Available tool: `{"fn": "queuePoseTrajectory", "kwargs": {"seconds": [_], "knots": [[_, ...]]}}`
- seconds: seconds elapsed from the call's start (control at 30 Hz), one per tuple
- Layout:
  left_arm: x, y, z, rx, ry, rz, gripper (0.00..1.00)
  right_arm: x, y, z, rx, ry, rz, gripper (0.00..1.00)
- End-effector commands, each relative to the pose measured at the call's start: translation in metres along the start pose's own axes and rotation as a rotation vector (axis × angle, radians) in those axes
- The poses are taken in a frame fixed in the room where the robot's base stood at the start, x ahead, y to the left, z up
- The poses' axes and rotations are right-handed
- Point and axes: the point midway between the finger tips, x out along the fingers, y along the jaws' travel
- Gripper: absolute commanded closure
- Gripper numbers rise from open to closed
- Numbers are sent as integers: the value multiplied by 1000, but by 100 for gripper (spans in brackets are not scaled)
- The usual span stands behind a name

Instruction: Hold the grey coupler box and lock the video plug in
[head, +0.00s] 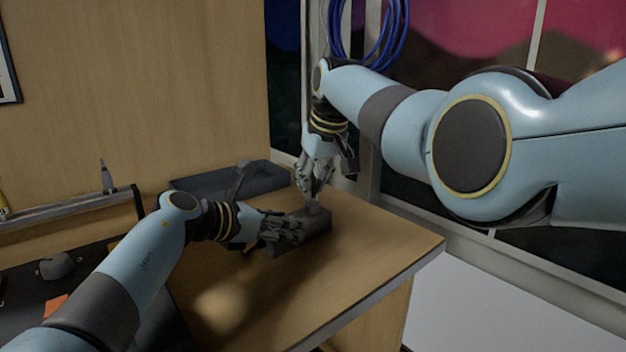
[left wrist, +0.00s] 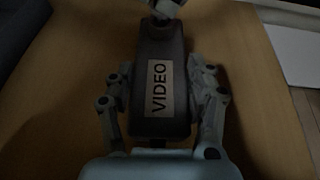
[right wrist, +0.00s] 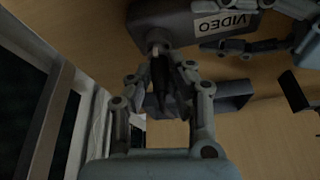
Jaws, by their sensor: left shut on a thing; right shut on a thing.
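The grey coupler box (head: 318,228) lies on the wooden table, with its VIDEO label readable in the left wrist view (left wrist: 173,88). My left gripper (head: 290,228) is shut on the box, with fingers along both long sides. My right gripper (head: 314,192) points down at the far end of the box and is shut on the video plug (head: 313,208). In the right wrist view, the plug (right wrist: 157,46) is at the end of the box. I cannot tell how deep it sits or whether it is locked.
A dark tray (head: 215,182) lies behind the box near the wall. A blue cable coil (head: 372,40) hangs by the window. The wooden table (head: 370,250) is clear at the front and right, up to its edge. A dark counter (head: 90,275) is at left.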

Motion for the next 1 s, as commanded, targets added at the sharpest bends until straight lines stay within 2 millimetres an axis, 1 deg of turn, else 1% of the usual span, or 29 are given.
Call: {"fn": "queuePoseTrajectory", "kwargs": {"seconds": [0.53, 0.8, 1.0], "knots": [[0, 0, 0, 0, 0, 0, 87, 10, 1, 4, -7, 0, -2, 100], [0, 0, 0, 0, 0, 0, 87, 9, 2, 4, -242, -8, -95, 100], [0, 0, 0, 0, 0, 0, 87, 10, 1, 3, -263, -6, -102, 100]]}}
